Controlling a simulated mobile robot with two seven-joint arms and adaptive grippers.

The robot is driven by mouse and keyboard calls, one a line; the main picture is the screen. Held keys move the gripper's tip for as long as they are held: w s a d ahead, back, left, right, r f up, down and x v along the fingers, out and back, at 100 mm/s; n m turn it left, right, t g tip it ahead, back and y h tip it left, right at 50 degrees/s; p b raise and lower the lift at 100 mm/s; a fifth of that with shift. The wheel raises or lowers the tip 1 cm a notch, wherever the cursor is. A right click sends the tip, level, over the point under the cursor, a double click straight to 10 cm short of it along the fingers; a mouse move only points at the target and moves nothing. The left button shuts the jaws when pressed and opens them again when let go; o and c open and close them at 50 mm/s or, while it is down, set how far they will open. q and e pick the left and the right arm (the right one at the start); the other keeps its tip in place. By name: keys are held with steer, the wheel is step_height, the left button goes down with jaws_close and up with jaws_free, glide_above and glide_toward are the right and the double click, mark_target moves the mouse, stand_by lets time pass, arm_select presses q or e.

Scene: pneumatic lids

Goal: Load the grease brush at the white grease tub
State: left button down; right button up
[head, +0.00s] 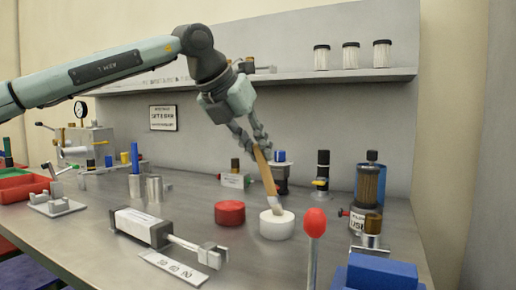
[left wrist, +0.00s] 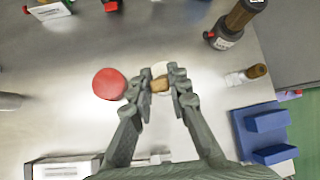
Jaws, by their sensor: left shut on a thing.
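The white grease tub (head: 277,227) stands on the metal bench, right of the red round tub (head: 230,213). My left gripper (head: 258,146) is above the white tub, shut on the wooden handle of the grease brush (head: 263,166). The brush tilts, its bristle end down at the top of the white tub; whether the bristles touch grease cannot be told. In the left wrist view the left gripper (left wrist: 160,88) holds the brush handle (left wrist: 160,85), which hides most of the white tub (left wrist: 159,70). The red tub (left wrist: 109,84) lies to the left. My right gripper is not in view.
A pneumatic cylinder (head: 145,226) lies left of the tubs. A red-topped lever (head: 315,222) stands in front on the right, near blue blocks (head: 380,272). A filter canister (head: 370,187) stands at right. A shelf (head: 330,75) runs along the back wall.

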arm_select(q)
steer(key=shift+r+p, duration=2.25)
steer(key=shift+r, duration=1.2)
